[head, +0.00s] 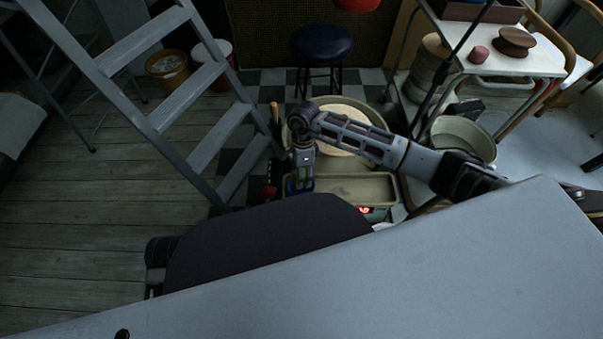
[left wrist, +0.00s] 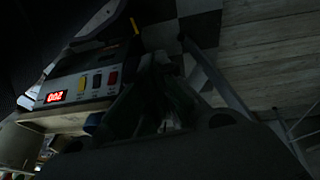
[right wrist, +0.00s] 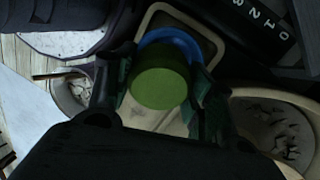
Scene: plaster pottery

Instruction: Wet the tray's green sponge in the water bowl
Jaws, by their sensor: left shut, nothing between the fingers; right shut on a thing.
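The green sponge (right wrist: 160,82) is a round green block between the fingers of my right gripper (right wrist: 160,95), which is shut on it. A blue round rim, apparently the water bowl (right wrist: 180,40), shows just behind the sponge in the right wrist view. The sponge covers much of it, so I cannot tell whether they touch. The beige tray (head: 355,189) lies under my right gripper (head: 300,186) in the head view. My left gripper (left wrist: 158,115) is shut and empty, dark in the left wrist view; the head view does not show it.
A device with red digits (left wrist: 57,97) shows in the left wrist view. A large round basin (head: 376,116) stands behind the tray. A grey stepladder (head: 185,95) stands at left. A bowl with debris (right wrist: 275,133) is at right in the right wrist view. The wooden floor (head: 80,210) at left is largely free.

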